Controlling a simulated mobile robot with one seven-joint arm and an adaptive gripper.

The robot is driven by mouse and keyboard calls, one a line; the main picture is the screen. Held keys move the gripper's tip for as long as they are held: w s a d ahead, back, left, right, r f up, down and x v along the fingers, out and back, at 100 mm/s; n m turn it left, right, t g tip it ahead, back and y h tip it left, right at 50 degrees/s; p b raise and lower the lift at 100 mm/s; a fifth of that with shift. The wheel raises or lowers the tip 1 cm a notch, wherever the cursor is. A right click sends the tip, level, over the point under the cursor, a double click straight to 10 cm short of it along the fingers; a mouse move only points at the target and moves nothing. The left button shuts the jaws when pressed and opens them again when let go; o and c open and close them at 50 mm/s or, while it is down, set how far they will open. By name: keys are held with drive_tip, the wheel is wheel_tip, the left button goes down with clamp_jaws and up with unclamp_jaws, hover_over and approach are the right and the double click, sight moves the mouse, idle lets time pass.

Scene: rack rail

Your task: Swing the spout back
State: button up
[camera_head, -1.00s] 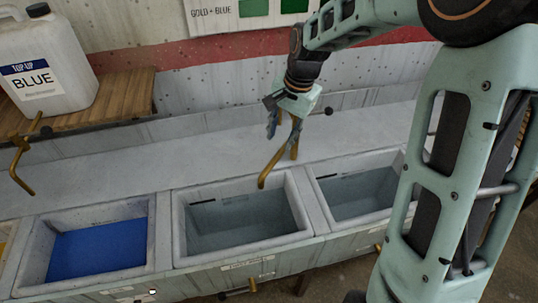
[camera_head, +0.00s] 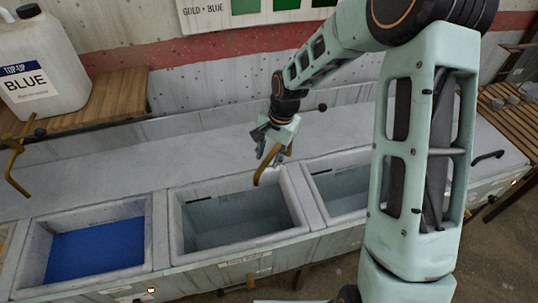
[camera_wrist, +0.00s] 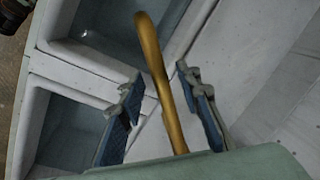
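The brass spout (camera_head: 263,174) is a bent tube whose tip hangs over the back right part of the middle basin (camera_head: 178,222). In the wrist view, the spout (camera_wrist: 163,85) runs up between the two blue-padded fingers of my gripper (camera_wrist: 158,84). The fingers are open, with a gap visible on each side of the tube. In the head view, my gripper (camera_head: 268,152) is at the spout's upper part, above the basin's back rim. The spout's base is partly hidden behind my gripper.
A left basin (camera_head: 96,246) holds blue liquid. A right basin (camera_head: 355,190) sits beside the middle one. Another brass spout (camera_head: 14,165) stands at far left. A white BLUE jug (camera_head: 40,65) stands on a wooden shelf (camera_head: 115,100). The counter behind the basins is clear.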

clamp_jaws()
drive_tip(key=shift+a, duration=0.1)
idle(0.3)
drive_tip(key=w+a+m+t+h+b, duration=0.1)
drive_tip(key=w+a+m+b, duration=0.4)
drive_tip(key=w+a+m, duration=0.2)
drive_tip(key=shift+w+m, duration=0.65)
drive_tip(key=shift+m, duration=0.15)
drive_tip(key=shift+a, duration=0.1)
unclamp_jaws()
